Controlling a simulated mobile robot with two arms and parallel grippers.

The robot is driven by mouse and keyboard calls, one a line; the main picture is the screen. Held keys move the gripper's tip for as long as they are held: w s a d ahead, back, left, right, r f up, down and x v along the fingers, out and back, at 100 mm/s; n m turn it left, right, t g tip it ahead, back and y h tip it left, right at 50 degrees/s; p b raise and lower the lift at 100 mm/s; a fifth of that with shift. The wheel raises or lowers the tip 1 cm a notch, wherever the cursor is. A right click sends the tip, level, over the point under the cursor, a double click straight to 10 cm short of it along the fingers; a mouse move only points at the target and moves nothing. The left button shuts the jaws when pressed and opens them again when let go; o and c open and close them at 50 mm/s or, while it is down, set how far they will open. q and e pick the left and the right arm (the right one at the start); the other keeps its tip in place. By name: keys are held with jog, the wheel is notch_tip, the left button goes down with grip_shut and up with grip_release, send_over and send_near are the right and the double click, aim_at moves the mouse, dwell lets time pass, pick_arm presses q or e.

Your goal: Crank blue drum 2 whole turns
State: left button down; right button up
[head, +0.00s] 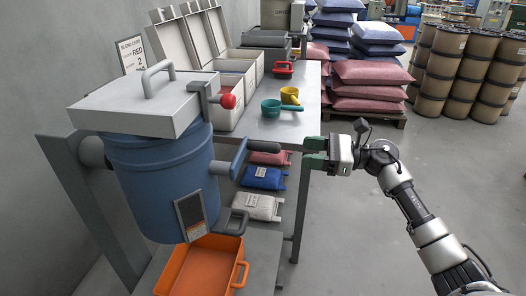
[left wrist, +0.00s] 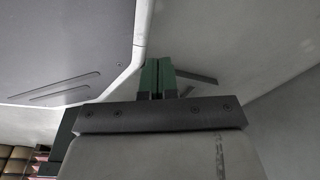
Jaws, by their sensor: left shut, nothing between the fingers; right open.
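The blue drum (head: 150,185) hangs in a grey frame at the left of the head view, with a light grey lid (head: 135,105) on top. Its crank (head: 237,160) is a blue arm with a dark grip (head: 264,145) that points right. My right gripper (head: 314,153) is open, its green fingers just right of the grip's end and apart from it, with nothing visible between them. My left gripper (left wrist: 158,77) shows only in the left wrist view; its green fingers are shut and empty.
An orange bin (head: 172,276) stands below the drum. A card (head: 132,53) reads "RED 2".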

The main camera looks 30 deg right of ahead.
aim_at(269, 148)
jog(key=p+x, duration=0.1)
jog(key=x, duration=0.8)
jog(key=shift+w+a+r+p, duration=0.1)
jog(key=shift+a+r+p, duration=0.05)
jog(key=shift+a+p, duration=0.25)
pick_arm(q)
jog(key=s+a+f, duration=0.1)
jog(key=s, duration=0.5)
jog(key=shift+a+f, duration=0.2)
jog(key=shift+f, duration=0.2)
pick_arm(e)
jog(key=shift+w+a, duration=0.2)
jog(key=shift+c, duration=0.5)
grip_shut()
